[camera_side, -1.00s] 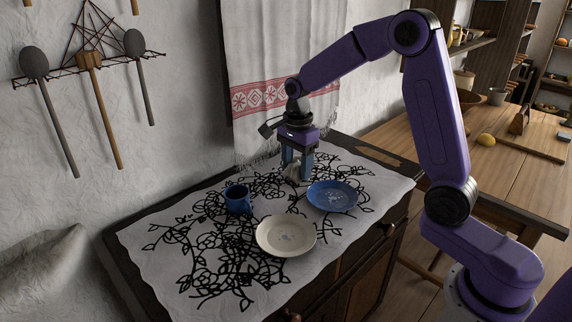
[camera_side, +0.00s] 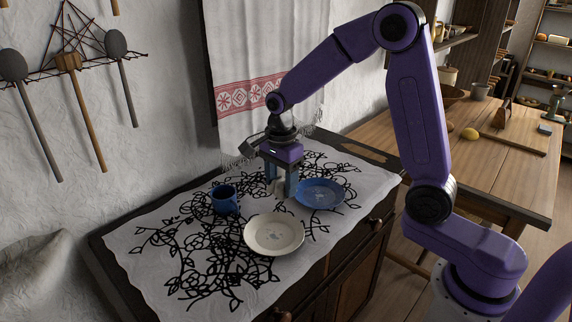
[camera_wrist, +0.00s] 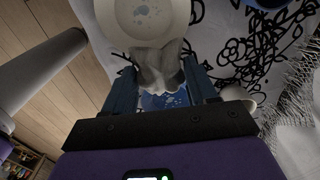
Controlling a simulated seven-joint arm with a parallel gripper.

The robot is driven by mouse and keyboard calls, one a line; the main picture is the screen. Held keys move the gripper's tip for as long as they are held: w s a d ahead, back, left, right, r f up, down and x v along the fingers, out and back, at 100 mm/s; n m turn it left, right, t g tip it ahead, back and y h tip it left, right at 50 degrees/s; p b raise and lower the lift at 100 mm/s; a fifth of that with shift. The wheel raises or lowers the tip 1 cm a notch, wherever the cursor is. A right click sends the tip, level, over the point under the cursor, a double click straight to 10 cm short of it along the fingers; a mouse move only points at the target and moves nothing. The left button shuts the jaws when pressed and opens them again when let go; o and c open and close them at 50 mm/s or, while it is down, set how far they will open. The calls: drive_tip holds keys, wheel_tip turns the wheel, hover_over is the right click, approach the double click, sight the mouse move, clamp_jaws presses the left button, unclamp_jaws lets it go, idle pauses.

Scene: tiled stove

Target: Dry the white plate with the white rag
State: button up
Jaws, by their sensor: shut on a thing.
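The white plate (camera_side: 273,234) lies flat on the patterned cloth, nearer the side camera than my gripper. It also shows at the top of the wrist view (camera_wrist: 133,18). My gripper (camera_side: 281,190) points down and is shut on the crumpled white rag (camera_wrist: 157,68). In the side view the rag (camera_side: 279,188) shows between the fingers, just behind the white plate and left of the blue plate. In the wrist view the rag overlaps the plate's edge. I cannot tell whether it touches the plate. The fingers hide part of the rag.
A blue plate (camera_side: 319,194) lies close to the right of my gripper. A blue mug (camera_side: 225,199) stands to the left. The patterned cloth (camera_side: 150,250) is clear at the front left. A towel (camera_side: 262,60) hangs on the wall behind.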

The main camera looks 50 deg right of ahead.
approach(279, 239)
drive_tip(key=shift+s+f, duration=0.1)
drive_tip(key=shift+f, duration=3.3)
drive_tip(key=shift+w+r, duration=0.4)
drive_tip(key=shift+w, duration=0.4)
drive_tip(key=shift+w+f, duration=0.45)
drive_tip(key=shift+w, duration=0.2)
drive_tip(key=shift+w+r, duration=0.15)
drive_tip(key=shift+w, duration=0.2)
drive_tip(key=shift+s, duration=1.7)
wheel_tip(279, 239, up, 8)
